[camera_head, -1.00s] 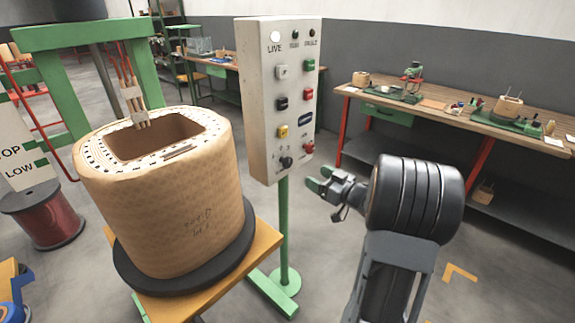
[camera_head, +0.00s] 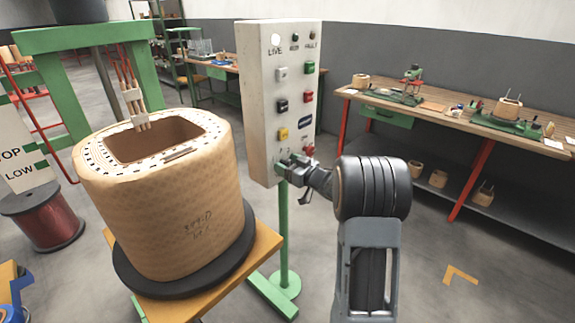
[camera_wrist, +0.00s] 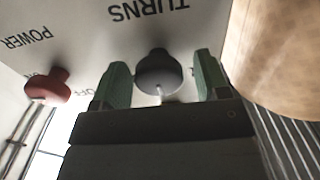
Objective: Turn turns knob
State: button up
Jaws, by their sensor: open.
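The turns knob (camera_wrist: 159,72) is a dark round knob on the panel face, with the printed word TURNS beside it in the wrist view. My gripper (camera_wrist: 160,82) is open, with one green finger on each side of the knob and small gaps visible between. In the head view my gripper (camera_head: 288,165) is at the lower part of the control panel (camera_head: 265,75) and covers the knob there. The panel is a pale box on a green post (camera_head: 283,235). Whether the fingers touch the knob cannot be told.
A red power knob (camera_wrist: 48,86) sticks out beside the turns knob. A large tan coil (camera_head: 170,215) stands left of the panel on a yellow stand (camera_head: 262,245). A workbench (camera_head: 450,115) with tools is at the back right. The floor on the right is open.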

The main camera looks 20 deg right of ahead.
jog(key=shift+c, duration=0.3)
jog(key=c, duration=0.8)
jog(key=shift+f+n+b, duration=0.1)
jog(key=shift+n+b, duration=0.2)
jog(key=shift+b, duration=0.1)
jog(key=shift+f+n+b, duration=0.1)
jog(key=shift+n+b, duration=0.4)
jog(key=shift+b, duration=0.15)
jog(key=n+b, duration=0.3)
jog(key=shift+a, duration=0.1)
jog(key=shift+n+b, duration=1.7)
jog(key=shift+n, duration=0.6)
